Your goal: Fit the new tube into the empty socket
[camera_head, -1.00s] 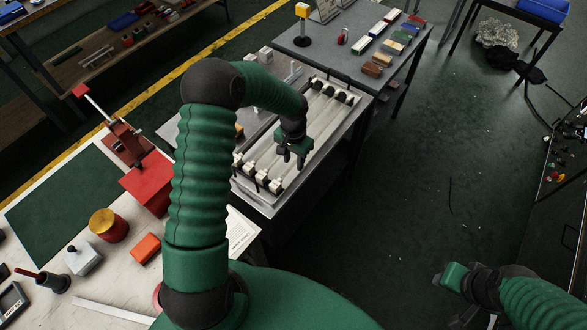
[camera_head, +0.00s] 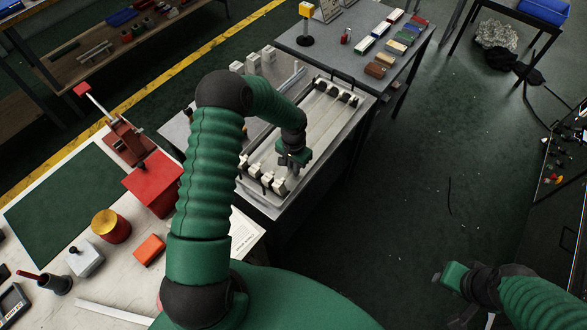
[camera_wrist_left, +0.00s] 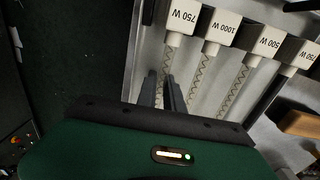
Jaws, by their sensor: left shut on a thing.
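A dryer frame (camera_head: 262,205) carries several pale tubes side by side, with white blocks at the near end and black holders at the far end. My left gripper (camera_head: 293,160) is low over its right side. In the left wrist view, my left gripper (camera_wrist_left: 163,92) is shut on a coil-filled tube (camera_wrist_left: 172,52) with a white end block marked 750 W (camera_wrist_left: 190,18). Beside it are tubes marked 1000 W (camera_wrist_left: 217,30), 500 W and 750 W. I cannot tell whether the held tube is seated; the empty socket is not clear. My right gripper (camera_head: 447,279) is low at the right, jaws unclear.
A grey table (camera_head: 340,40) with coloured blocks stands behind the frame. A workbench at the left holds a red block (camera_head: 153,185), a red lever press (camera_head: 125,140) and an orange box (camera_head: 149,250). The floor to the right is mostly clear, with a cable.

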